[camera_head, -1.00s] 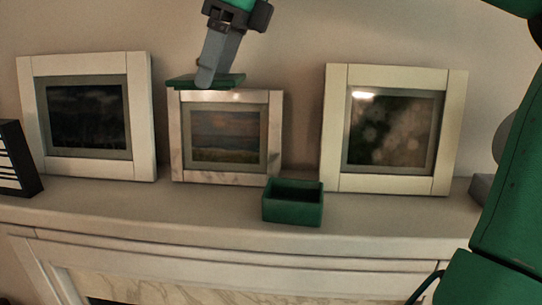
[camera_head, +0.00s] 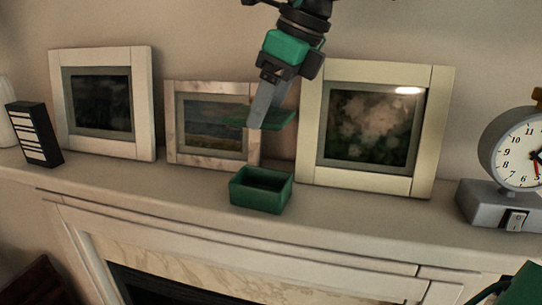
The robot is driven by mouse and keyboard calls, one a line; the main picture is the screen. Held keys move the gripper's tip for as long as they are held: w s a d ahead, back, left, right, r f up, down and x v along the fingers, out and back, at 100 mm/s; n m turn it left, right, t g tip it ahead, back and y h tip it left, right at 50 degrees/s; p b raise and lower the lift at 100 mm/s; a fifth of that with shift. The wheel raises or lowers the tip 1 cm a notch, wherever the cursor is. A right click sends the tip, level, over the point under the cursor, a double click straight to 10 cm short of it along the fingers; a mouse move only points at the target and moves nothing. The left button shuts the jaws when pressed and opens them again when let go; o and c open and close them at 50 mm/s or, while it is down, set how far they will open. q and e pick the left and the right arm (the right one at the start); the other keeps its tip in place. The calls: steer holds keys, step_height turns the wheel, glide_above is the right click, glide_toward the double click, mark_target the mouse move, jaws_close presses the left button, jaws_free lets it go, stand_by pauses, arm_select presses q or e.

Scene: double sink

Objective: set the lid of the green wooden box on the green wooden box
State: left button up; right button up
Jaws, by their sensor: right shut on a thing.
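The green wooden box (camera_head: 262,203) stands open-topped on the mantel shelf, in front of the gap between the middle and right picture frames. My right gripper (camera_head: 258,122) comes down from the top and is shut on the green lid (camera_head: 284,119). It holds the lid roughly level above the box, apart from it. Part of the lid is hidden behind the gripper finger. My left gripper is not in view.
Picture frames stand along the wall: left (camera_head: 146,110), middle (camera_head: 208,164) and right (camera_head: 437,130). A clock (camera_head: 518,150) on a grey base stands at the right. A black-and-white block (camera_head: 36,134) is at the left. The shelf (camera_head: 360,214) is clear right of the box.

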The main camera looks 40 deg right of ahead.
step_height(320, 180, down, 9)
steer(key=shift+p, duration=0.95)
steer(key=shift+f, duration=0.5)
steer(key=shift+s+f+b, duration=0.15)
steer(key=shift+f+b, duration=0.3)
steer(key=shift+b, duration=0.2)
steer(key=o, duration=0.8)
steer(key=shift+o, duration=1)
steer(key=shift+w, duration=0.2)
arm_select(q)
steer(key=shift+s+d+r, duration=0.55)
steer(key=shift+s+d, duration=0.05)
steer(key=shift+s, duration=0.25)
